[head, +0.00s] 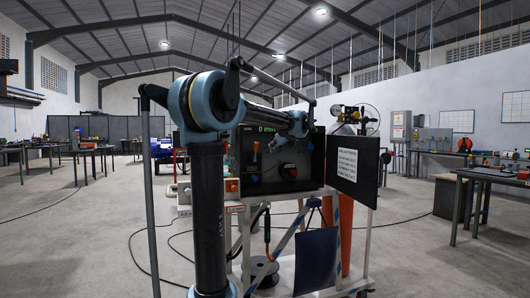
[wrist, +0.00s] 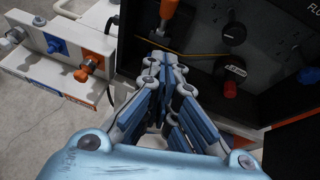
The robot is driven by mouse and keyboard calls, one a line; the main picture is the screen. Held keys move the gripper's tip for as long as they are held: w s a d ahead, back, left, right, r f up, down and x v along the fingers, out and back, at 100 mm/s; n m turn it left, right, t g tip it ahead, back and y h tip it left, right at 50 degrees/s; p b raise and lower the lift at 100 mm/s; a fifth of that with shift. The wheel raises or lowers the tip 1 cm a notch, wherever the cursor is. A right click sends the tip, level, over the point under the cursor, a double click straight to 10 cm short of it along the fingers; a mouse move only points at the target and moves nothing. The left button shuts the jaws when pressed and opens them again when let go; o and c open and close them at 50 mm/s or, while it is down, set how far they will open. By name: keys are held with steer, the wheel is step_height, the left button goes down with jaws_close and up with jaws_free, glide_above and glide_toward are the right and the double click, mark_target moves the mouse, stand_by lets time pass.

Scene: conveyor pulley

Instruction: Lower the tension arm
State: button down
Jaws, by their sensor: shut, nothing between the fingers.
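No part can be told for certain as the tension arm. An orange-handled lever (head: 256,148) stands upright on the dark panel (head: 245,178) in the head view. An orange handle (wrist: 170,10) on a metal stem also shows at the top of the wrist view, just beyond my fingertips. My gripper (wrist: 166,64) is shut and empty in front of the dark panel. Its fingers meet near a thin yellow line on the panel, and I cannot tell whether they touch it. In the head view my arm covers part of the panel and my gripper is not clearly seen.
A red knob (wrist: 230,89) and black knobs (wrist: 233,34) sit right of my gripper. A pale bracket (wrist: 35,60) with blue and orange fittings is at left. In the head view, an open door with a white label (head: 347,164) stands right of the panel.

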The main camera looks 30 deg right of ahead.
steer(key=w+r+x, duration=0.1)
steer(key=r+x, duration=0.1)
steer(key=x, duration=1)
steer(key=shift+w+r, duration=0.2)
steer(key=shift+a, duration=0.1)
